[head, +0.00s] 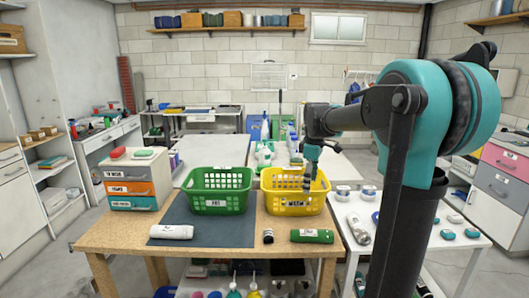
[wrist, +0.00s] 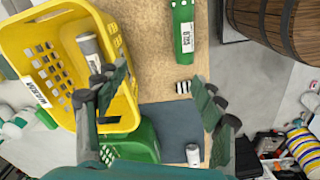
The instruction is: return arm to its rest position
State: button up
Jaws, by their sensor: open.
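My gripper (head: 312,170) hangs over the right part of the yellow basket (head: 279,203) on the wooden table (head: 130,236). In the wrist view my gripper (wrist: 165,108) has its fingers spread wide, with nothing held between them. A grey cylinder (wrist: 91,48) with a white label lies inside the yellow basket (wrist: 62,83). One finger overlaps its lower end in the picture; I cannot tell whether they touch.
A green basket (head: 220,178) stands left of the yellow one. A white bottle (head: 171,232), a small dark can (head: 268,236) and a green bottle (head: 312,236) lie along the front. A drawer box (head: 125,187) stands left; a white table (head: 450,240) is right.

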jog(key=s+d+f+m+t, duration=0.1)
jog(key=s+f+m, duration=0.5)
jog(key=s+f, duration=0.4)
jog(key=s+d+f+m+t, duration=0.2)
jog(key=s+f+m, duration=0.5)
jog(key=s, duration=0.8)
notch_tip(320, 180, down, 3)
jog(key=shift+f, duration=0.2)
